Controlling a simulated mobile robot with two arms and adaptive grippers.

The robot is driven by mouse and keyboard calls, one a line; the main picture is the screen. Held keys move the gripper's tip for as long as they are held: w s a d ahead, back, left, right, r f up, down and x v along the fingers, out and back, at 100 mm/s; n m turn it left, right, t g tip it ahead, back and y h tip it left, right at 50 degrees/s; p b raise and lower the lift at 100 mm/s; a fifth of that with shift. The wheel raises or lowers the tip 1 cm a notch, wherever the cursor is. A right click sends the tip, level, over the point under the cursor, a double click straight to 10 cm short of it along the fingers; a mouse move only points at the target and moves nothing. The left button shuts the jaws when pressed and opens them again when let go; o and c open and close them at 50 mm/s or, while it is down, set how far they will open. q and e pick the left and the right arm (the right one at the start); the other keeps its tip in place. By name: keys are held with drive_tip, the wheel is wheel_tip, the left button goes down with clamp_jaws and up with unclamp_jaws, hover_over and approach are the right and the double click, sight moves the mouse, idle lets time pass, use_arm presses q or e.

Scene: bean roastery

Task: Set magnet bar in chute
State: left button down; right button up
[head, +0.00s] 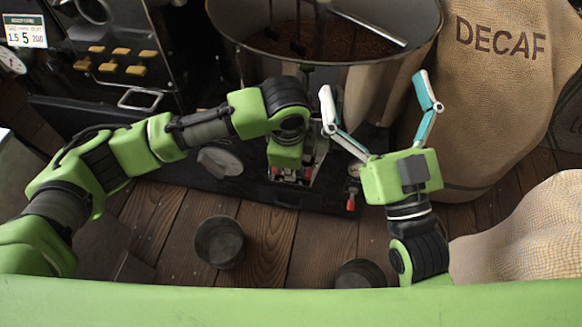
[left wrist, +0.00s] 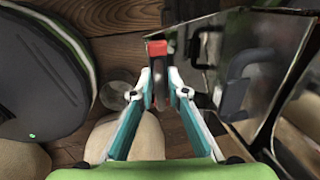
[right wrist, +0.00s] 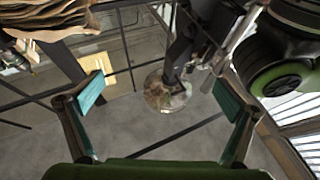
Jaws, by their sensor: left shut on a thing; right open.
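In the left wrist view my left gripper (left wrist: 160,94) is shut on a slim dark bar with a red end block (left wrist: 157,48), which looks like the magnet bar. The red end points away from the gripper. In the head view my left arm hides most of that gripper and the bar; small red parts and bare metal (head: 315,163) show beside it, below the drum. I cannot make out the chute for certain there. My right gripper (head: 373,86) is open and empty, raised in front of the drum; its spread fingers also show in the right wrist view (right wrist: 160,95).
A large metal drum of beans (head: 325,73) stands at the back, with a dark roaster (head: 115,45) to its left. A DECAF sack (head: 495,110) stands at the right, a paler sack (head: 530,225) nearer. Dark round cups (head: 220,243) sit on the wooden floor.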

use_arm(q)
drive_tip(key=shift+w+f+b, duration=0.1)
drive_tip(key=shift+w+b, duration=0.1)
drive_tip(key=shift+b, duration=0.1)
drive_tip(key=shift+w+d+f+b, duration=0.1)
drive_tip(key=shift+w+b, duration=0.05)
drive_tip(key=shift+b, duration=0.15)
drive_tip(key=shift+w+f+p, duration=0.1)
drive_tip(key=shift+f+p, duration=0.25)
drive_tip(key=shift+f, duration=0.25)
use_arm(e)
drive_tip(key=shift+s+r+t+y, duration=0.15)
drive_tip(key=shift+s+r+t, duration=0.3)
drive_tip(key=shift+r, duration=0.25)
drive_tip(key=shift+s+r+t+y, duration=0.15)
drive_tip(key=shift+s+r+t, duration=0.3)
drive_tip(key=shift+r, duration=0.25)
use_arm(q)
drive_tip(key=c, duration=1.9)
unclamp_jaws()
drive_tip(key=shift+r, duration=0.1)
wheel_tip(320, 180, up, 12)
drive_tip(key=s, duration=0.2)
drive_tip(key=shift+a, duration=0.2)
drive_tip(key=shift+f, duration=0.2)
